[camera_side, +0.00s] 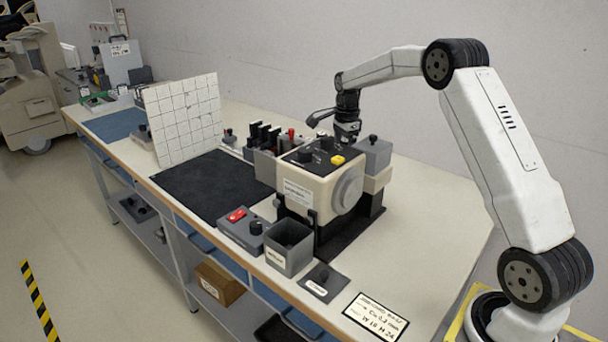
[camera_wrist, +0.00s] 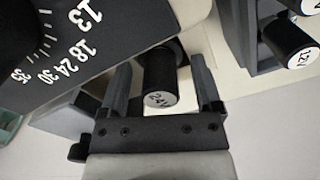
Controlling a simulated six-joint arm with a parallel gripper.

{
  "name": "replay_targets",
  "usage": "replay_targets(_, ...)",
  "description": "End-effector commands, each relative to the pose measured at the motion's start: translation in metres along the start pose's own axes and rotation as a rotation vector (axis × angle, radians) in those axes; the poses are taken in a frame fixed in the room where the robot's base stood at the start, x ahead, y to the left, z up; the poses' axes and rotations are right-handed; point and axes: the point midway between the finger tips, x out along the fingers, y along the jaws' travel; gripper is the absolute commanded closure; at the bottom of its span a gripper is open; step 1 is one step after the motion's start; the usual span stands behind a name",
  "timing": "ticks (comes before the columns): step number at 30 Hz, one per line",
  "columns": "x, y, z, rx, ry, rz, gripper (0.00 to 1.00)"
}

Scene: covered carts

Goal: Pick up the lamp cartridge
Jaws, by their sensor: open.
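My gripper (camera_wrist: 159,74) is open, with one finger on each side of the cylinder and a visible gap on both sides. In the side view my gripper (camera_side: 346,132) hangs pointing down behind the machine (camera_side: 318,190); its fingers and the cylinder are hard to make out there.
A numbered dial panel (camera_wrist: 60,50) lies close at left in the wrist view. More black cylinders, one marked 12V (camera_wrist: 290,42), sit in a grey holder at right. A grey bin (camera_side: 289,255) and a red-switch box (camera_side: 243,228) stand before the machine. The black mat (camera_side: 210,187) is clear.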

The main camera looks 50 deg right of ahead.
Motion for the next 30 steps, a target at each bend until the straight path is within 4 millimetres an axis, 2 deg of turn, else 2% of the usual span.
replay_targets(10, -0.0005, 0.0, -0.0001, 0.0, 0.0, 0.0, 0.18)
replay_targets(11, -0.0005, 0.0, -0.0001, 0.0, 0.0, 0.0, 0.21)
replay_targets(18, -0.0006, 0.0, -0.0001, 0.0, 0.0, 0.0, 0.97)
replay_targets(19, -0.0006, 0.0, -0.0001, 0.0, 0.0, 0.0, 1.0)
replay_targets(30, -0.0038, -0.0003, -0.0001, 0.0, 0.0, -0.002, 1.0)
